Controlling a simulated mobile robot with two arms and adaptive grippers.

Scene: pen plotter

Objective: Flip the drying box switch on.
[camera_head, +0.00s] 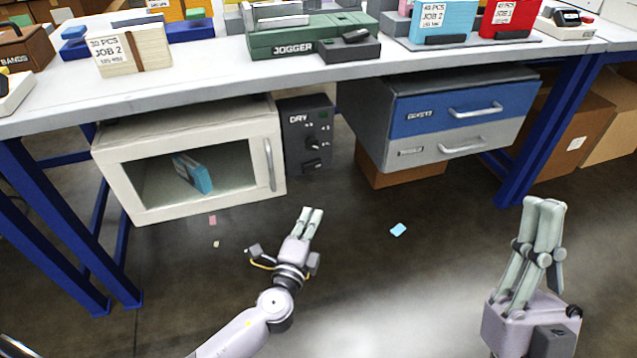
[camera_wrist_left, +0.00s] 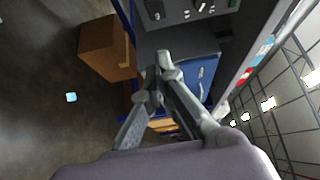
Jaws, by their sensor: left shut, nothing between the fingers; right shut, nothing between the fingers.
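The drying box (camera_head: 115,160) is a white cabinet with a glass door under the bench, with a blue-and-white item behind the glass. Its dark control panel (camera_head: 295,155), marked DRY, is on its right side, with a knob in the middle and a small switch (camera_head: 315,165) low on the face. The switch's position is too small to tell. My left gripper (camera_head: 312,214) is shut and empty, below the panel and apart from it; it also shows in the left wrist view (camera_wrist_left: 163,72). My right gripper (camera_head: 545,203) is shut and empty at the lower right, away from the box.
A drawer unit (camera_head: 425,123) with blue and grey fronts hangs right of the panel. The bench top (camera_head: 205,80) overhangs the box. A blue bench leg (camera_head: 545,130) stands at the right, near cardboard boxes (camera_head: 575,125). The floor in front is mostly clear, with small paper scraps (camera_head: 398,230).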

